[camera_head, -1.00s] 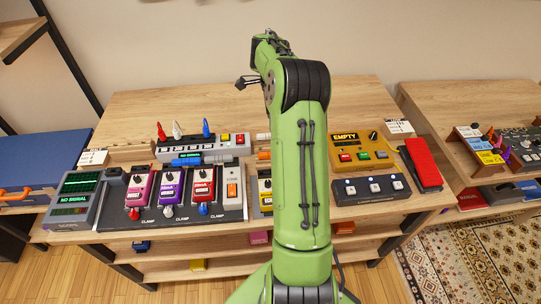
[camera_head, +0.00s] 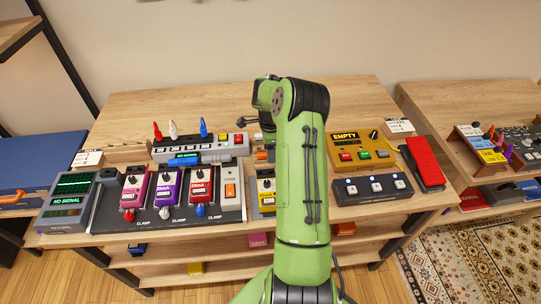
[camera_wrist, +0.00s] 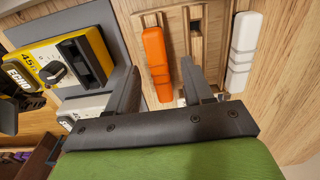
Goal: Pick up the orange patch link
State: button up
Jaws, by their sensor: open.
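The orange patch link (camera_wrist: 156,62) is a slim orange bar in a wooden holder in the wrist view. In the head view, a small orange part of it (camera_head: 262,155) shows just left of my arm. My gripper (camera_wrist: 159,68) is open and empty above the holder. In the wrist view its dark fingers appear on either side of the orange link, the right one over an empty slot. I cannot tell how far the fingertips are above the link. In the head view my arm hides most of the gripper and holder.
A white link (camera_wrist: 243,48) lies right of the right finger. The yellow ECHO pedal (camera_wrist: 45,53) is close on the left. The pedal board (camera_head: 115,216), a yellow box marked EMPTY (camera_head: 350,141) and a red pedal (camera_head: 424,160) share the bench. Its back is clear.

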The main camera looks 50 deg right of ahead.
jog(key=shift+f, duration=0.3)
dwell(0.4)
grip_shut()
